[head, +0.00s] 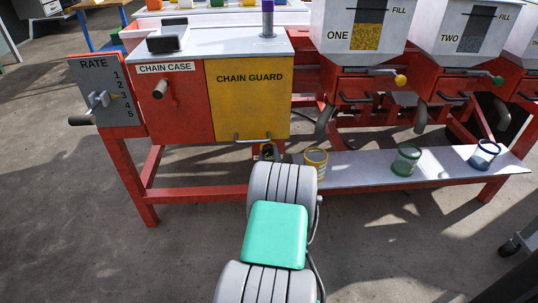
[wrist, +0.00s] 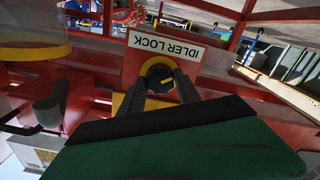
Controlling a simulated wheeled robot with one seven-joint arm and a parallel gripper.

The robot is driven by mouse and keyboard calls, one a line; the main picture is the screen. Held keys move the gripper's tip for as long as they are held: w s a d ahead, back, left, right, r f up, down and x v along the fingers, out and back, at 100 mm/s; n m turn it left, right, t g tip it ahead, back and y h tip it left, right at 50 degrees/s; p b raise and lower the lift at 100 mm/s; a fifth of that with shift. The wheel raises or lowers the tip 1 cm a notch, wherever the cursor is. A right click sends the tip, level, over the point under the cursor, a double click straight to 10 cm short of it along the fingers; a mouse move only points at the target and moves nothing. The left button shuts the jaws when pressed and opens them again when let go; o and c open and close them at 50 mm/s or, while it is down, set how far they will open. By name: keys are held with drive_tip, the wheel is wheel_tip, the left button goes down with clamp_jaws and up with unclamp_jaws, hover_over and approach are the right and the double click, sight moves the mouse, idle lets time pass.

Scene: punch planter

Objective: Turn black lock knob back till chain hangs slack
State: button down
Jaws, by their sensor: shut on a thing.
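The black lock knob (wrist: 158,73) shows in the wrist view, with a yellow mark on its face and a yellow ring around it. It sits on a red panel by a white IDLER LOCK label (wrist: 167,47). My gripper (wrist: 160,84) is shut on the knob, one dark finger on each side. In the head view my arm covers most of this spot, just below the yellow chain guard (head: 247,100). No chain is in sight, so I cannot tell whether it is taut or slack.
The red chain case (head: 186,110) with a crank handle stands left of the guard, with a grey RATE plate (head: 106,95) beyond it. To the right, a low white shelf (head: 345,170) holds yellow, green and blue-rimmed pots under hoppers. The floor in front is open.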

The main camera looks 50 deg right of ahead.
drive_tip(key=shift+n, duration=1.2)
drive_tip(key=c, duration=0.9)
unclamp_jaws()
drive_tip(key=shift+o, duration=0.2)
drive_tip(key=shift+s, duration=0.1)
drive_tip(key=v, duration=0.7)
drive_tip(key=shift+s+a+p, duration=0.2)
drive_tip(key=shift+a+p, duration=0.05)
drive_tip(key=shift+p, duration=0.2)
